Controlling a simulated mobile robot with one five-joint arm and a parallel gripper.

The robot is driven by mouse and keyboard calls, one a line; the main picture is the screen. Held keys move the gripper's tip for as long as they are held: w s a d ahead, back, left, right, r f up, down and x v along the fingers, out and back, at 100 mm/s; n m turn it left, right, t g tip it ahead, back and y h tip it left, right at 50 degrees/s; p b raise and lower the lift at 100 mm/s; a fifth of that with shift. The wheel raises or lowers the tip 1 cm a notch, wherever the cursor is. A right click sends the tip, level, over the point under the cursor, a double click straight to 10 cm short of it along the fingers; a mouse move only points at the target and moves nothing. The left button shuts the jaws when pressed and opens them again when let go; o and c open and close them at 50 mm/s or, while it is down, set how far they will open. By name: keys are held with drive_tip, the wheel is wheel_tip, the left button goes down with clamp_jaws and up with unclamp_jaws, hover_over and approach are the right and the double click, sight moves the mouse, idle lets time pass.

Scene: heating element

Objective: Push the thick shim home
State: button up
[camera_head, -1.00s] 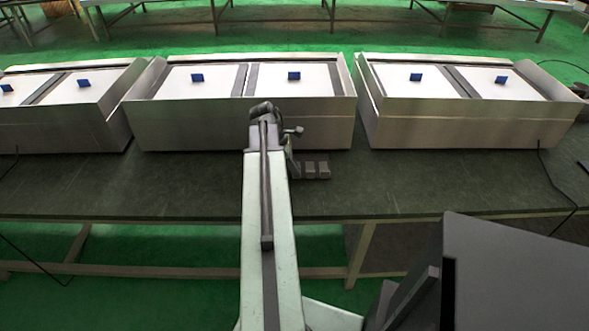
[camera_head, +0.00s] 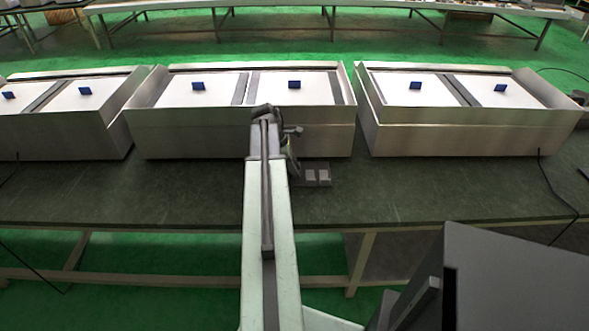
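My gripper (camera_head: 293,172) hangs at the end of my arm, in front of the middle metal box (camera_head: 195,133), just left of a small dark tray (camera_head: 318,186) on the table. It is small and partly hidden by my arm, so I cannot tell whether its fingers are open or shut, or whether they hold anything. Two small grey blocks (camera_head: 310,176) show on the tray; which of the shims they are, and whether one is the thick shim, I cannot tell. The middle box holds two white panels (camera_head: 305,90) with blue tabs, split by a dark strip (camera_head: 251,90).
Similar metal boxes stand at the left (camera_head: 55,135) and right (camera_head: 460,135), with narrow gaps between. The dark green table top (camera_head: 420,195) is mostly clear in front. A black cable (camera_head: 548,180) hangs at the right.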

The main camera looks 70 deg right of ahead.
drive_tip(key=p+v, duration=0.7)
drive_tip(key=shift+r, duration=0.35)
drive_tip(key=shift+w, duration=0.15)
